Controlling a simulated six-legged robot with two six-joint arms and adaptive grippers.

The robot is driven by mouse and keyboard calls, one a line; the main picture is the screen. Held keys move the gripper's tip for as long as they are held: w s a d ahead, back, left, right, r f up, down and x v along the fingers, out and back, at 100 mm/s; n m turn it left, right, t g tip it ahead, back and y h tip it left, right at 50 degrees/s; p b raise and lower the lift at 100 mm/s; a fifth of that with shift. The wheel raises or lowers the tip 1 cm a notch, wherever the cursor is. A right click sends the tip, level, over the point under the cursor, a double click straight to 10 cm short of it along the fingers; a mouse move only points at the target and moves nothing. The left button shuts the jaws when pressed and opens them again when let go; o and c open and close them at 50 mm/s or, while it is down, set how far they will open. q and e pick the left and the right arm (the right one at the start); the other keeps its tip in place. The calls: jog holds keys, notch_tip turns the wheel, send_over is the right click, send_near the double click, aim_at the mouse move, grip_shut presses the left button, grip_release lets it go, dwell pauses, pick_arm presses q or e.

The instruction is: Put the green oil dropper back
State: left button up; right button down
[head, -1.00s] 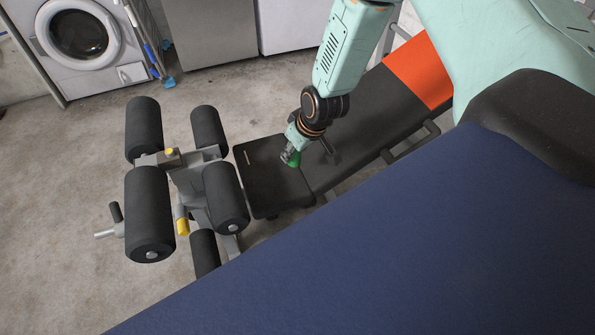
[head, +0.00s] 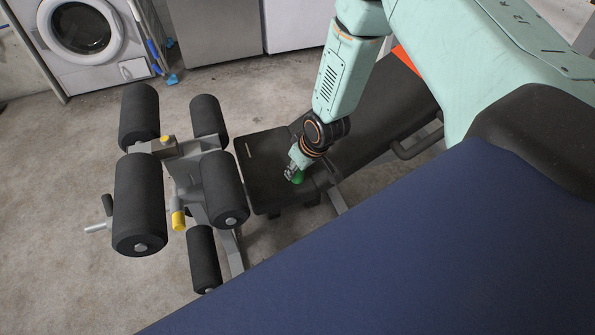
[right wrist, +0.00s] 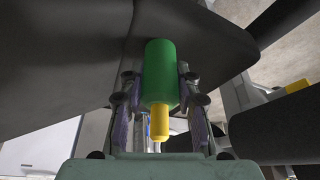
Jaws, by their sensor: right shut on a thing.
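The green oil dropper (head: 298,178) is a small green cylinder at the end of my right arm in the head view. In the right wrist view the green dropper (right wrist: 160,72) lies between my fingers, its yellow tip pointing back toward my palm. My right gripper (head: 293,172) is shut on it, over the black seat pad (head: 262,155) of a weight bench. Whether the dropper touches the pad I cannot tell. My right gripper's fingers (right wrist: 158,95) flank the dropper in the wrist view. My left gripper is not in view.
Black foam rollers (head: 140,205) on a grey frame stand left of the seat. The long bench pad (head: 385,115) runs toward the upper right. A dark blue surface (head: 400,250) fills the lower right. A washing machine (head: 85,40) stands at the back left. The floor at left is clear.

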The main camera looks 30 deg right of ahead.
jog(key=shift+r, duration=0.15)
jog(key=shift+s, duration=0.1)
jog(key=shift+f, duration=0.2)
jog(key=c, duration=1)
grip_release()
jog(key=shift+o, duration=0.2)
